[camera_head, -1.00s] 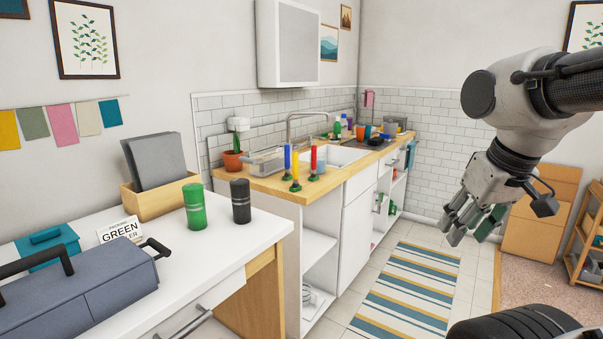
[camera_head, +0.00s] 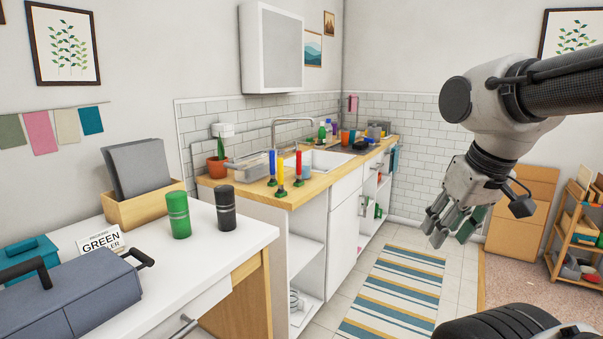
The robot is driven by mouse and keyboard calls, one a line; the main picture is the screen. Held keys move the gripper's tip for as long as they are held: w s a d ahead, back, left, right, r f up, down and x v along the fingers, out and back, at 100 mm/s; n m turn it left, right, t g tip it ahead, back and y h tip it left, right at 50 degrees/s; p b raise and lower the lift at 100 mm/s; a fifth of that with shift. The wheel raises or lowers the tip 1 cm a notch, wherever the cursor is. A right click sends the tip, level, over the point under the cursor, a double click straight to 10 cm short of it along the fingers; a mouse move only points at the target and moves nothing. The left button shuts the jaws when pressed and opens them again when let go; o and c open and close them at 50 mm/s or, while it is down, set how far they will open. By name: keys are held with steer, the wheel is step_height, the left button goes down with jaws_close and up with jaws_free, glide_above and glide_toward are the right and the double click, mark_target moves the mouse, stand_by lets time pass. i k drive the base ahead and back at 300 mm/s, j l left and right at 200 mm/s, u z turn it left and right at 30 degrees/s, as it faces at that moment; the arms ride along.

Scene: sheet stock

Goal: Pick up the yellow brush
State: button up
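The yellow brush (camera_head: 281,174) stands upright on the front corner of the wooden counter (camera_head: 322,180), its dark green head at the bottom. A blue brush (camera_head: 272,163) stands just to its left and a red brush (camera_head: 298,165) just to its right. My gripper (camera_head: 446,232) hangs in the air at the right, fingers pointing down, well apart from the brushes. Its fingers look spread, with no object clearly between them; a green patch shows by one finger.
A white desk (camera_head: 232,231) in the left foreground bears a green can (camera_head: 178,215), a dark can (camera_head: 225,208) and a toolbox (camera_head: 75,303). The floor with the striped rug (camera_head: 395,290) is open.

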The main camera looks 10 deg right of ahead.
mark_target(281, 193)
steer(key=i+l+u, duration=0.55)
steer(key=i+l, duration=0.25)
steer(key=i+l+u, duration=0.3)
steer(key=i+l, duration=0.2)
steer(key=i+l+u, duration=0.3)
steer(key=l, duration=0.35)
